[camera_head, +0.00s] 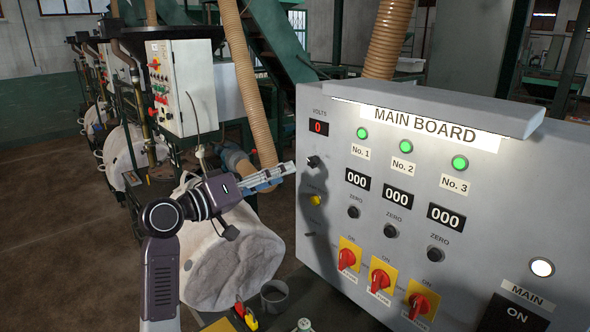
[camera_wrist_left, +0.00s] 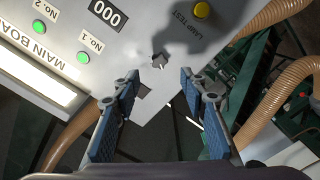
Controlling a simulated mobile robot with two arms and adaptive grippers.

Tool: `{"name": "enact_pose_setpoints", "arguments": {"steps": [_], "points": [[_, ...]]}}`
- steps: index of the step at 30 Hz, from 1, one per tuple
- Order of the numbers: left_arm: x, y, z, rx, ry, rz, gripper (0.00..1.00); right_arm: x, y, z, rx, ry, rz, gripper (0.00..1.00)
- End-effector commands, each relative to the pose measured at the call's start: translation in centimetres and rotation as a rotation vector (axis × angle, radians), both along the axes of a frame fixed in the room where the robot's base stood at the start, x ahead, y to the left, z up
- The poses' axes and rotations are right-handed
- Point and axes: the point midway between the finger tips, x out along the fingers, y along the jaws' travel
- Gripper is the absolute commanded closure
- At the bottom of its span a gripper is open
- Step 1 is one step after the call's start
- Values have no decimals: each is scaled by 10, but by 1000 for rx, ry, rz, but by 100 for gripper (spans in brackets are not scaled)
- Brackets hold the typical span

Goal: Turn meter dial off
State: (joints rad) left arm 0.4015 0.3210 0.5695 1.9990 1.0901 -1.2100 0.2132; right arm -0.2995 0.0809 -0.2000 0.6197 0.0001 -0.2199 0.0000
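The MAIN BOARD (camera_head: 440,200) is a grey panel on the right of the head view. At its left edge a small black dial (camera_head: 313,161) sits below the VOLTS display (camera_head: 318,127), which reads 0. In the left wrist view the dial (camera_wrist_left: 158,60) shows just beyond the fingertips, centred between them. My left gripper (camera_head: 288,171) points at the dial from the left. In the left wrist view the left gripper (camera_wrist_left: 159,80) is open, with its two blue-padded fingers apart and nothing between them. My right gripper is not in view.
A yellow LAMP TEST button (camera_head: 316,200) is below the dial. Several green lamps, 000 displays, black ZERO knobs and red switches (camera_head: 347,259) cover the panel. A bulk bag (camera_head: 235,262) and a tan hose (camera_head: 388,40) are behind. Open floor is at the left.

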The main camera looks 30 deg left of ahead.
Motion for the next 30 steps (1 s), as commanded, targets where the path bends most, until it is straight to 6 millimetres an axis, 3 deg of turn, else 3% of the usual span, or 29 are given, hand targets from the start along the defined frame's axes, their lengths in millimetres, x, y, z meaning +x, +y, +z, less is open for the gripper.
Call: {"name": "enact_pose_setpoints", "arguments": {"steps": [3,9,30], "points": [[-20,7,-1,2,3,1,60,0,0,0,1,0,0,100],[-36,12,-1,0,2,-1,60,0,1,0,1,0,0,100],[-37,13,0,-1,1,-1,60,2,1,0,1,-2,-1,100]]}}
